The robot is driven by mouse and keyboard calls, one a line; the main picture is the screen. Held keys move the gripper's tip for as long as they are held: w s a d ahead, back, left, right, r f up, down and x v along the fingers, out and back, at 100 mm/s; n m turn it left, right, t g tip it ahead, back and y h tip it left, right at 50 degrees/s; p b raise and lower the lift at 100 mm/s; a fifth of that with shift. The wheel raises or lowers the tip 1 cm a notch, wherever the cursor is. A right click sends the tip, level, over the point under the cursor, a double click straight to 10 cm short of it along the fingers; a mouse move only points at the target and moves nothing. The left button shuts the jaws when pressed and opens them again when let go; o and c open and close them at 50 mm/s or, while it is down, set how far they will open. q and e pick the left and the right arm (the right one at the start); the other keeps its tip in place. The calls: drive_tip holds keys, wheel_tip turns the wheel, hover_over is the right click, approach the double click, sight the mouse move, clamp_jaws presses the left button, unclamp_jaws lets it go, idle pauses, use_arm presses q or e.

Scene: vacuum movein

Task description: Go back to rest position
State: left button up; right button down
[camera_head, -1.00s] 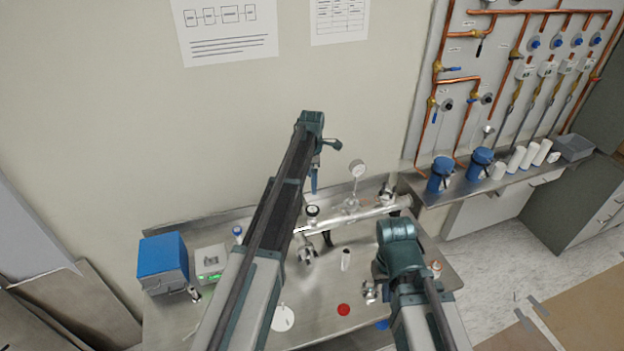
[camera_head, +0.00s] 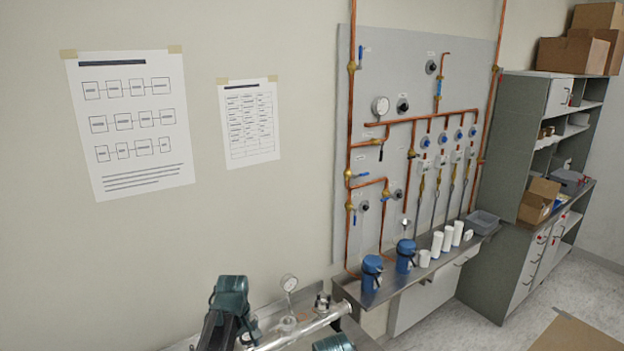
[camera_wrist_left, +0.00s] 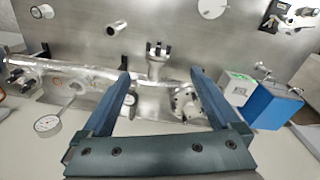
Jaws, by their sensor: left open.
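My left gripper (camera_wrist_left: 160,76) is open in the left wrist view, with nothing between its two dark blue fingers. A silvery pipe assembly (camera_wrist_left: 72,70) with flanged ports runs along the steel bench (camera_wrist_left: 170,20) beyond the fingers, one port showing between the fingertips. A teal piece of my right arm just enters the bottom edge. Neither gripper's fingers show in the head view.
A round gauge (camera_head: 289,282) stands by the pipe. A wall panel (camera_head: 440,90) carries copper piping above a side shelf with blue containers (camera_head: 372,272) and white cylinders (camera_head: 447,238). The wrist view shows a blue box (camera_wrist_left: 268,104) and a white box (camera_wrist_left: 237,87).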

use_arm(q)
drive_tip(key=s+d+m, duration=0.2)
drive_tip(key=s+m, duration=0.7)
drive_tip(key=s, duration=0.4)
drive_tip(key=s+d+f+m+b, duration=0.2)
drive_tip(key=d+f+b, duration=0.3)
drive_tip(key=f+b, duration=0.4)
drive_tip(key=s+d+f+m+y+b, duration=0.1)
drive_tip(key=s+d+f+m+b, duration=0.1)
drive_tip(key=d+f+b, duration=0.3)
wheel_tip(320, 180, down, 4)
drive_tip(key=s+b, duration=0.1)
drive_tip(key=b, duration=0.3)
drive_tip(key=shift+s+d+m+g, duration=0.3)
drive_tip(key=shift+d, duration=0.1)
drive_tip(key=shift+r, duration=0.1)
